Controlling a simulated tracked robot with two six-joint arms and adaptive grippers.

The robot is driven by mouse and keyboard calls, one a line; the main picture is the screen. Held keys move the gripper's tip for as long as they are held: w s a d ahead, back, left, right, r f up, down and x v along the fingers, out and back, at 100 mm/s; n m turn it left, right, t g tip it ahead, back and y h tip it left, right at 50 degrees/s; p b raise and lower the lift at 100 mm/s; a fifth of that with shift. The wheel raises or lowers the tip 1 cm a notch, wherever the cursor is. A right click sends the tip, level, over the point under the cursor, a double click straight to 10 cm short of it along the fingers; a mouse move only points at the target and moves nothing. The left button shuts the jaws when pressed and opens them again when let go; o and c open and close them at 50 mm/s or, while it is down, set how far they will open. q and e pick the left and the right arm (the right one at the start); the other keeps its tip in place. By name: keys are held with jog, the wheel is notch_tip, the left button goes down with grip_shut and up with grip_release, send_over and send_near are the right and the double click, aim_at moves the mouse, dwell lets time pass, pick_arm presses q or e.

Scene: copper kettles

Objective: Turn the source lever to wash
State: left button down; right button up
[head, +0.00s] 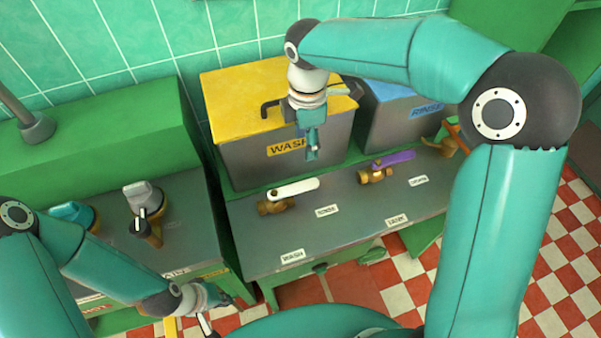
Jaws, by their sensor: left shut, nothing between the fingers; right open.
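A lever with a white handle (294,189) sits on a brass valve on the grey bench top. Its handle points right, on the side of a RINSE label (327,211). A WASH label (292,257) lies nearer the bench's front edge. My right gripper (313,150) is open and empty, in front of the yellow-lidded WASH tank (222,150), above and behind the white handle and apart from it. My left gripper (222,298) is shut and empty, low at the left, beside the bench's front left corner and far from the lever; its tips are hard to make out.
A second brass valve with a purple handle (393,160) stands to the right, with labels beside it. An orange-handled valve (447,146) is further right. The blue-lidded RINSE tank (385,125) stands behind. A left-hand counter (190,215) carries several fittings. Checkered floor lies in front.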

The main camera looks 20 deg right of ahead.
aim_at(304, 185)
notch_tip(304, 185, down, 16)
jog(key=shift+a+f+p, duration=0.15)
jog(key=shift+p, duration=0.3)
grip_shut()
